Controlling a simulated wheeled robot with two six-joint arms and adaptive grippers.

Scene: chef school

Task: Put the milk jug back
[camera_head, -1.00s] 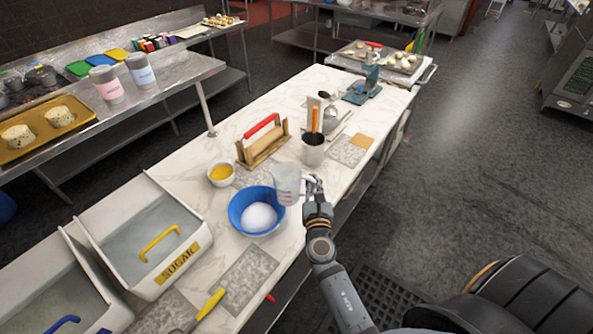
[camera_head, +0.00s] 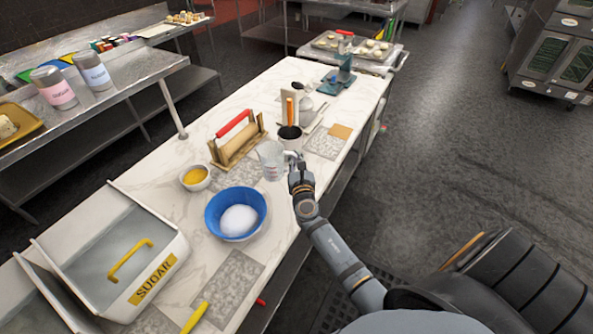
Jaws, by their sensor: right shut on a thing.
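The milk jug (camera_head: 270,161) is a clear measuring jug with its handle to the right. My right gripper (camera_head: 292,164) is shut on the handle and holds the jug about upright. In the picture the jug lies beyond the blue bowl (camera_head: 211,221) and just in front of the utensil holder (camera_head: 291,143). I cannot tell how high it is above the table. My left gripper is not in view.
The blue bowl holds white powder. A small bowl of yellow contents (camera_head: 195,178), a wooden rack with a red bar (camera_head: 237,143) and a sugar bin (camera_head: 151,282) stand on the marble table (camera_head: 196,254).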

